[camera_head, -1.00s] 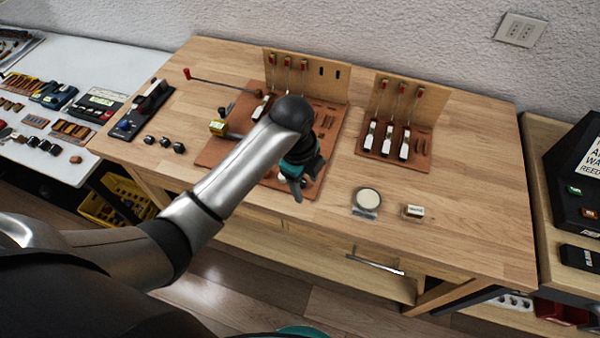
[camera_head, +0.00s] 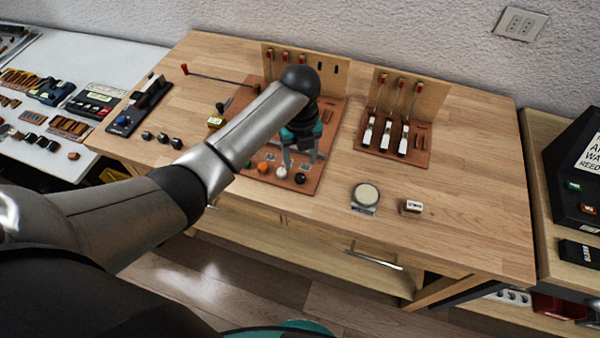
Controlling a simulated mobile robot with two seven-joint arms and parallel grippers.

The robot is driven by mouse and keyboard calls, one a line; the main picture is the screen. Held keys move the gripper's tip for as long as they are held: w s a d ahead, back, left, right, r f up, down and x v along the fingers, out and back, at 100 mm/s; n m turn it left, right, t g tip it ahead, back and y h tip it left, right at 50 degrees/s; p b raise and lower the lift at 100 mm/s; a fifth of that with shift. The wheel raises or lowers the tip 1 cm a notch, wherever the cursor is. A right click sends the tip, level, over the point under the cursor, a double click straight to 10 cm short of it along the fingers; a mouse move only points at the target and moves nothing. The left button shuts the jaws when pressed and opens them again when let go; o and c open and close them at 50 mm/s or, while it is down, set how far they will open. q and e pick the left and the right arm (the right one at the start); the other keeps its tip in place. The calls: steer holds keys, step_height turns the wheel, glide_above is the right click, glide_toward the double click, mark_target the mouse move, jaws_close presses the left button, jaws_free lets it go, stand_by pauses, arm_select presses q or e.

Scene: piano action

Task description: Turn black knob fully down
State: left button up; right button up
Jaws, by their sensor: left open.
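A small round black knob (camera_head: 300,178) sits at the front right corner of the brown board (camera_head: 323,150) on the wooden table. A white knob (camera_head: 281,173) and an orange knob (camera_head: 263,168) are in a row to its left. My left gripper (camera_head: 299,163) points down over the board, its two dark fingers spread and empty. In the picture the fingertips are just above and behind the black and white knobs. I cannot tell their exact height over the board. My arm hides the middle of the board. My right gripper is not in view.
A second board (camera_head: 420,157) with several white-and-red levers stands to the right. A round dial (camera_head: 366,194) and a small block (camera_head: 411,207) lie on the front of the table. Several black knobs (camera_head: 162,139) lie at left. The table's right side is clear.

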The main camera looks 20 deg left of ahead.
mark_target(300, 176)
arm_select(q)
step_height(300, 176, down, 6)
steer(key=shift+f+b, duration=0.1)
steer(key=shift+b, duration=0.4)
jaws_close()
stand_by(0.3)
